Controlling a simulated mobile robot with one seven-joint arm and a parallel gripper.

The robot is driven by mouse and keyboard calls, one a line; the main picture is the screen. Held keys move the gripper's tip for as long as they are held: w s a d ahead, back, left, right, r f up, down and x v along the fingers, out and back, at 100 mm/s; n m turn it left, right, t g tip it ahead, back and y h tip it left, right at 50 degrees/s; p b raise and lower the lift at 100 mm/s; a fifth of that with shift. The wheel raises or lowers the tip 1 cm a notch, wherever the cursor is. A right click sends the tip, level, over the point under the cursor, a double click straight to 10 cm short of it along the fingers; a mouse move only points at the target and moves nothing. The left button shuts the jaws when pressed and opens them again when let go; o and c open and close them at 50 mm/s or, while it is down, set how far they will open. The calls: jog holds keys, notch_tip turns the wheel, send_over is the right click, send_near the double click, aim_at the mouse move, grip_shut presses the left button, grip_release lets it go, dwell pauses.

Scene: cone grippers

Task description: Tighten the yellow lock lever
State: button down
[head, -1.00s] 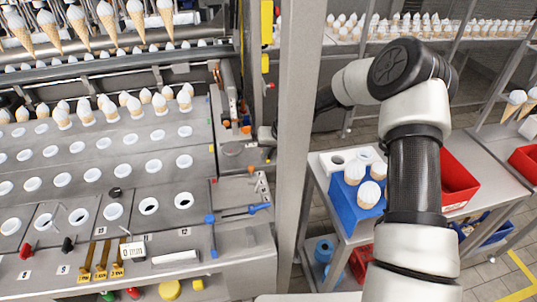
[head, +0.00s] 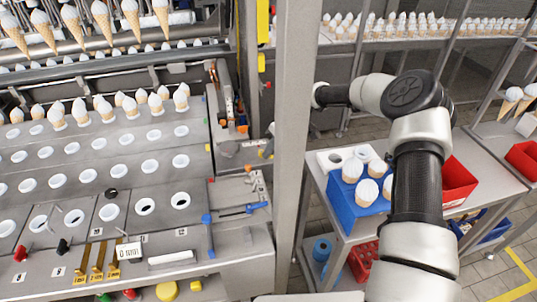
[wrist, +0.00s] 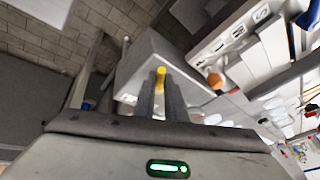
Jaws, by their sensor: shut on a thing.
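The yellow lock lever (wrist: 160,76) shows in the wrist view as a short yellow piece between the tips of my gripper (wrist: 160,88). The two dark fingers are closed on it, one on each side. Its far end and mount are hidden. In the head view, the upright post hides most of my wrist and gripper, and the hold on the lever cannot be made out there.
A grey metal post (head: 292,150) stands between my arm and the machine. The machine deck (head: 120,170) holds cups and cones. A blue cone holder (head: 345,205) and a red bin (head: 458,185) stand on the side table. Blue levers (head: 208,238) lie near the machine's corner.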

jog(key=n+b, duration=0.1)
jog(key=w+n+g, duration=0.1)
jog(key=n+b, duration=0.1)
jog(key=shift+w+d+f+n+g+b, duration=0.2)
jog(key=shift+d+n+g+b, duration=0.1)
jog(key=shift+n, duration=0.1)
jog(key=shift+w+r+n+g+b, duration=0.1)
jog(key=shift+w+n+g+b, duration=0.2)
jog(key=shift+n, duration=0.6)
jog(key=shift+w+r+n+g+b, duration=0.15)
jog(key=shift+n+g+b, duration=0.25)
jog(key=shift+n, duration=0.5)
jog(key=shift+w, duration=0.1)
jog(key=c, duration=1.8)
grip_release()
jog(key=shift+d, duration=0.1)
jog(key=shift+p+v, duration=1.55)
jog(key=shift+v, duration=2.15)
